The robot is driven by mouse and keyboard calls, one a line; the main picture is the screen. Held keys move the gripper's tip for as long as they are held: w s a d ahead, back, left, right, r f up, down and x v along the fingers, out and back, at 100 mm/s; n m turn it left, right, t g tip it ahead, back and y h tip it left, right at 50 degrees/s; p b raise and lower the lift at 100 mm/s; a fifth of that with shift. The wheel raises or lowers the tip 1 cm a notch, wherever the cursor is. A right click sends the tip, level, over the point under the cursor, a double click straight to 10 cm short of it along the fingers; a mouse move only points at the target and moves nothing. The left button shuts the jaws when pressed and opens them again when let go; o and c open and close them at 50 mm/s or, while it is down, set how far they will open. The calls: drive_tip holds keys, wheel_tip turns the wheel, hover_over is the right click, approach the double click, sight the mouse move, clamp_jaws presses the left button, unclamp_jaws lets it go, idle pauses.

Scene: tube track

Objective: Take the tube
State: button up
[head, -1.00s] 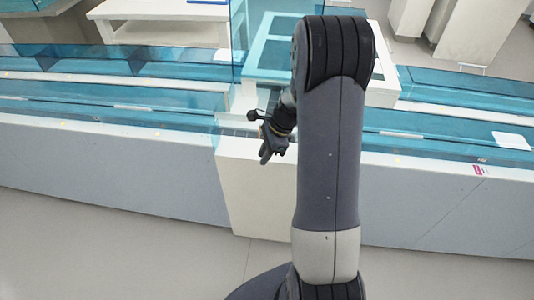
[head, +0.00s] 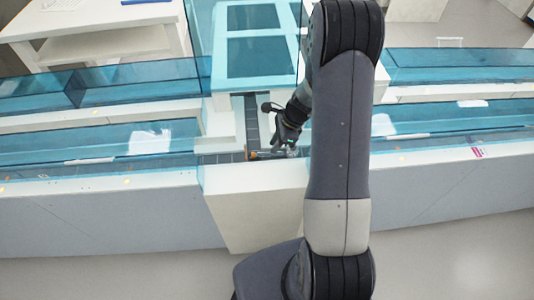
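My gripper (head: 286,145) is in the head view, just left of my upright arm link, over the dark track channel (head: 257,120) behind the white front block. A small thin shape with an orange end (head: 253,155), which looks like the tube, lies crosswise at the near end of the channel. Its right part meets or passes behind my gripper's fingertips. At this size I cannot tell whether the fingers are open or shut, or whether they touch it.
The white front block (head: 250,205) stands before the channel. Blue transparent covers (head: 110,140) run along the track on the left, and others (head: 450,118) on the right. A blue-framed panel (head: 255,50) rises behind. A white table (head: 100,40) stands at the back left.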

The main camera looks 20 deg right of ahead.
sight(268, 153)
drive_tip(key=shift+x, duration=1.9)
drive_tip(key=shift+a+f, duration=0.1)
drive_tip(key=shift+a, duration=0.1)
clamp_jaws()
wheel_tip(268, 153, up, 10)
